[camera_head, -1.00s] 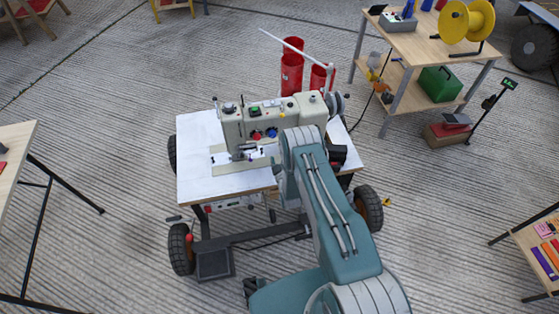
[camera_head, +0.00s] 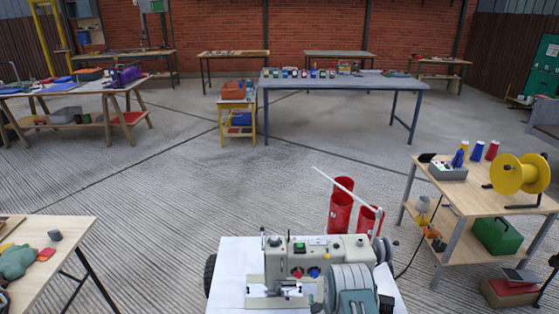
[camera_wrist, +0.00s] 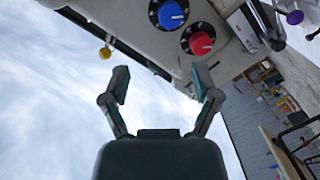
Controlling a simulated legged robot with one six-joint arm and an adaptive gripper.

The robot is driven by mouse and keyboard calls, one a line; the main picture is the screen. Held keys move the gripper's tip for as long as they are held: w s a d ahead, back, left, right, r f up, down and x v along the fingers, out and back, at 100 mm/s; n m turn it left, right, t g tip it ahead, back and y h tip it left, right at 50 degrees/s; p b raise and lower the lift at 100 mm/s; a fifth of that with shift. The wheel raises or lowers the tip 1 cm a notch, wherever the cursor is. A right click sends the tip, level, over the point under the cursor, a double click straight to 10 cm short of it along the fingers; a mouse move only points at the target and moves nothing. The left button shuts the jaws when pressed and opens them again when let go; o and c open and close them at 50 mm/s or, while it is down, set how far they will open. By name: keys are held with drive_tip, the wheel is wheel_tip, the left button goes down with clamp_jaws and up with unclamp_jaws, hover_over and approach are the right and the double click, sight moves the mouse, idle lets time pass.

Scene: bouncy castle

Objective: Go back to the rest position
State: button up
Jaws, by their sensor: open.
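My gripper (camera_wrist: 161,88) shows in the wrist view with its two dark fingers spread apart and nothing between them. Beyond the fingertips is the cream sewing machine, with a blue knob (camera_wrist: 171,14) and a red knob (camera_wrist: 200,43) on its face. In the head view the sewing machine (camera_head: 336,252) stands on a white-topped wheeled table (camera_head: 232,275) at the bottom. My teal and grey arm covers the machine's lower right part.
Red cylinders (camera_head: 341,210) stand behind the machine. A wooden table (camera_head: 460,190) with a yellow reel (camera_head: 519,174) is at right, and another wooden table (camera_head: 60,250) is at lower left. A long blue-grey table (camera_head: 335,80) stands farther back. Open concrete floor (camera_head: 200,185) lies between.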

drive_tip(key=w+r+m+g, duration=0.15)
drive_tip(key=w+r, duration=0.35)
drive_tip(key=r, duration=0.5)
drive_tip(key=s+r+m+g, duration=0.1)
drive_tip(key=s+r+g, duration=0.15)
drive_tip(key=r, duration=0.95)
drive_tip(key=s+r+m+g, duration=0.2)
drive_tip(key=s+r, duration=0.2)
drive_tip(key=r, duration=0.9)
drive_tip(key=s+r+m+g, duration=0.1)
drive_tip(key=s+r, duration=0.4)
drive_tip(key=s, duration=0.3)
drive_tip(key=s+r+m+g, duration=0.1)
drive_tip(key=s+r+g, duration=0.1)
drive_tip(key=s+r, duration=0.4)
drive_tip(key=s+m+g, duration=0.2)
drive_tip(key=s, duration=2)
drive_tip(key=shift+s+r+g, duration=0.2)
drive_tip(key=shift+s+g, duration=0.05)
drive_tip(key=shift+g, duration=0.15)
drive_tip(key=shift+o, duration=0.2)
